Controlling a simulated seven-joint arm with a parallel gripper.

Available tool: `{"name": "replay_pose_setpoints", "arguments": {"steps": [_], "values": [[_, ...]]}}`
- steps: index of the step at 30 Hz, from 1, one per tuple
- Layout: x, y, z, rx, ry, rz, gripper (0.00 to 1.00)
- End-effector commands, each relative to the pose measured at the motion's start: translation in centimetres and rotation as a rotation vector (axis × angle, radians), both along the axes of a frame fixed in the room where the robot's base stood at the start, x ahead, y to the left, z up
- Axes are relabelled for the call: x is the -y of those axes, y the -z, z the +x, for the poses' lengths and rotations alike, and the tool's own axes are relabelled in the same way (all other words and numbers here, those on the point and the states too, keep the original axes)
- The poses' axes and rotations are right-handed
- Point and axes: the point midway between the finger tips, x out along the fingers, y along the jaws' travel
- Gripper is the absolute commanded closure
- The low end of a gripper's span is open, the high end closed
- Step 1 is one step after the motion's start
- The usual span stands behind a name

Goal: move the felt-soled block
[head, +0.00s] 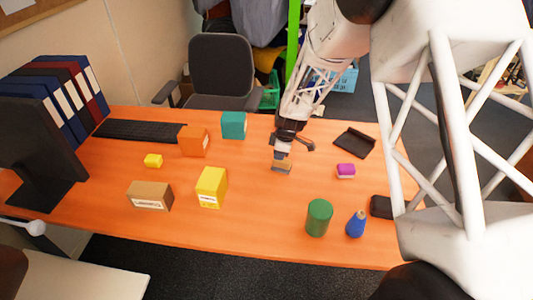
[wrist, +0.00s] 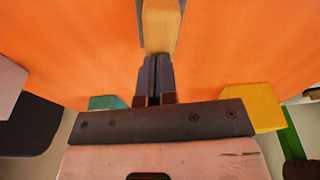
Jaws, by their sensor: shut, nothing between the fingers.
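A small tan block (head: 282,168) with grey along its lower part lies on the orange table, right below my gripper (head: 281,155). It is the likely felt-soled block, but its underside is hidden. In the wrist view the tan block (wrist: 160,28) shows at the top middle, with grey along its sides. My gripper (wrist: 155,62) is shut with its fingers together and nothing between them. The fingertips are at the block's near end; whether they touch it I cannot tell.
A magenta block (head: 346,171) and a black tray (head: 354,142) lie to the right. A green cylinder (head: 319,217) and a blue bottle (head: 356,223) stand nearer. A yellow box (head: 212,187), an orange box (head: 194,141) and a teal box (head: 233,125) stand left. Table between block and yellow box is clear.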

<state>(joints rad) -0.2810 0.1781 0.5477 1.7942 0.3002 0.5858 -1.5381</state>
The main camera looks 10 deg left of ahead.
Motion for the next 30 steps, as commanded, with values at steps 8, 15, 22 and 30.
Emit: {"name": "replay_pose_setpoints", "arguments": {"steps": [8, 15, 22, 30], "values": [[5.2, 1.5, -0.9, -0.025, 0.005, -0.008, 1.0], [8.9, 1.5, -1.0, -0.026, 0.004, -0.007, 1.0], [11.5, 1.5, -1.0, -0.026, 0.003, -0.006, 1.0], [11.8, 1.5, -1.1, -0.026, 0.002, -0.006, 1.0]]}}
